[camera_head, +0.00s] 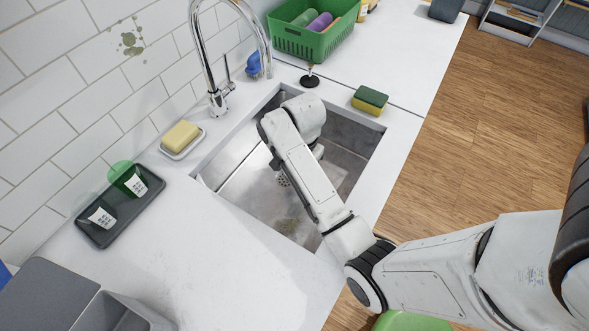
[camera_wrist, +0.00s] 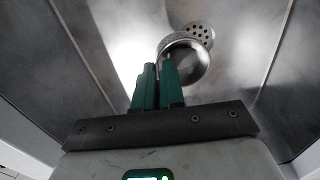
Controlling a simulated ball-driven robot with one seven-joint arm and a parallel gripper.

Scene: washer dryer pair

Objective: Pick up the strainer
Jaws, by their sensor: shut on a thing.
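In the wrist view, my gripper (camera_wrist: 159,70) has its two green fingers nearly together, with a thin gap between them. A round shiny metal strainer (camera_wrist: 188,60) is at the fingertips, its rim against the right finger, and the gripper is shut on it. Just beyond it shows a perforated metal disc (camera_wrist: 201,33); I cannot tell whether it is part of the strainer or the drain. In the head view my arm reaches into the steel sink (camera_head: 238,165) and hides the gripper and strainer. A perforated round spot (camera_head: 283,179) shows on the sink floor.
A chrome faucet (camera_head: 217,100) stands behind the sink. A sponge (camera_head: 370,98) lies on the right rim, and a yellow soap (camera_head: 181,136) sits on the left. A dark tray (camera_head: 120,205) and a green basket (camera_head: 310,38) stand on the counter. Sink walls surround the arm.

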